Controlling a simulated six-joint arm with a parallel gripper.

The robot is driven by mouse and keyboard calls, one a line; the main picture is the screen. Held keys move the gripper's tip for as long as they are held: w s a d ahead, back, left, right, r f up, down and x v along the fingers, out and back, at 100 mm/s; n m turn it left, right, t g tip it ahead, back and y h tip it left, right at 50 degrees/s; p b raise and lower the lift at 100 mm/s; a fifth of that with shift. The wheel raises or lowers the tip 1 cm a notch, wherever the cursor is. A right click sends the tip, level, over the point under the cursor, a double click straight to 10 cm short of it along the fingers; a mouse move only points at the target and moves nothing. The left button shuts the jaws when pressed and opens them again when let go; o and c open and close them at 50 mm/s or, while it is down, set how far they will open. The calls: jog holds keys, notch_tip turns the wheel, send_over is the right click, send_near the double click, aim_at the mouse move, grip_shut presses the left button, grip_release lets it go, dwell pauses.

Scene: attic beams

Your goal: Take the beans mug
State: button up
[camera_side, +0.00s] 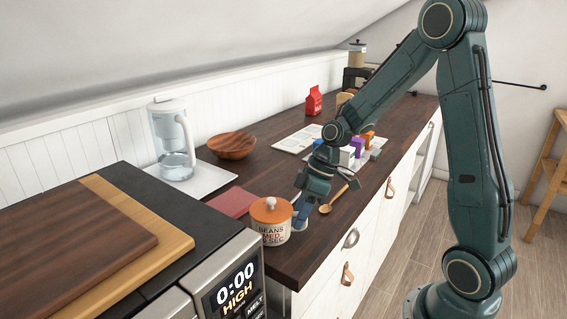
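The beans mug (272,230) stands upright on the dark wooden counter, just right of the microwave. It is a cream container with dark lettering reading "BEANS" and an orange lid with a pale knob. My gripper (300,222) points down close beside the mug on its right, low over the counter. The fingers are small and partly hidden, so I cannot tell whether they touch the mug or how far apart they are.
The microwave (232,285) with cutting boards (75,240) on top fills the left front. A red board or book (232,201), wooden spoon (333,199), wooden bowl (232,146), water pitcher (173,140), red carton (314,101) and small boxes (357,146) occupy the counter.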

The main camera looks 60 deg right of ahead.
jog(key=shift+f, duration=0.1)
dwell(0.4)
grip_shut()
notch_tip(320, 180, up, 20)
dwell(0.9)
dwell(0.5)
